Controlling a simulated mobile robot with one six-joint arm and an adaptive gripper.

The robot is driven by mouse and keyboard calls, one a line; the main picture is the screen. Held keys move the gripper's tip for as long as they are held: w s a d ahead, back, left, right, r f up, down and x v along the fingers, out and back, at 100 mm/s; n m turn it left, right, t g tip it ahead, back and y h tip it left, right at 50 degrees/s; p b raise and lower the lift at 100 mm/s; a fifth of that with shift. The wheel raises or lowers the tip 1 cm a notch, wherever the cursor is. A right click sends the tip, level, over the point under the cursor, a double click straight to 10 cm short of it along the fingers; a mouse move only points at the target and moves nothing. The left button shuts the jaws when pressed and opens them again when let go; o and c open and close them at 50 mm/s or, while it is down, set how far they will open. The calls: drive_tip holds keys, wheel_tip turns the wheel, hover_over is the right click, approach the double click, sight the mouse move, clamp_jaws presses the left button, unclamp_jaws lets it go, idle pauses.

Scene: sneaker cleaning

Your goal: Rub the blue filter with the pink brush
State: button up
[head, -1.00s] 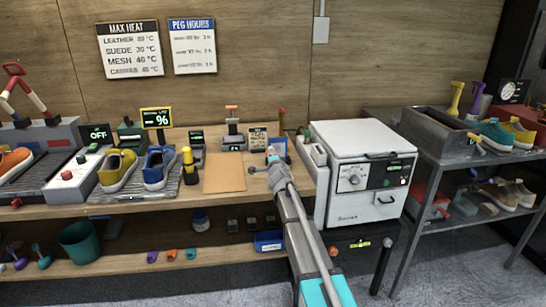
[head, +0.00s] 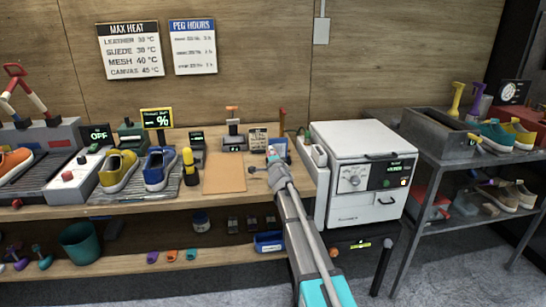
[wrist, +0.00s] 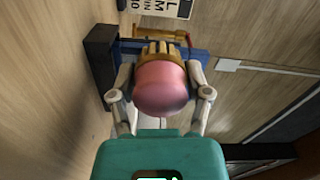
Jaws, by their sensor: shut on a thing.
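The pink brush (wrist: 160,90) is between the two fingers of my gripper (wrist: 160,98), which is shut on its rounded pink handle. Its yellowish bristles (wrist: 158,53) point away from me, toward the blue filter (wrist: 201,59). The bristles overlap the filter's face in the wrist view; I cannot tell whether they touch. The brush hides the filter's middle. In the head view, my gripper (head: 274,168) is over the workbench, right in front of the blue filter (head: 278,146), which is partly covered.
A white oven-like box (head: 362,170) stands close on the right. A tan mat (head: 224,173) lies left of my gripper, with blue (head: 159,168) and yellow (head: 118,172) sneakers farther left. A dark block (wrist: 98,65) stands beside the filter. The wooden wall is behind.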

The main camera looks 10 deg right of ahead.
drive_tip(key=shift+w, duration=0.5)
drive_tip(key=shift+s, duration=0.2)
idle(0.6)
drive_tip(key=shift+s, duration=2.9)
drive_tip(key=shift+s, duration=0.1)
drive_tip(key=shift+s, duration=1.45)
drive_tip(key=shift+w, duration=0.15)
drive_tip(key=shift+w, duration=3.55)
drive_tip(key=shift+w, duration=0.95)
drive_tip(key=shift+s, duration=0.1)
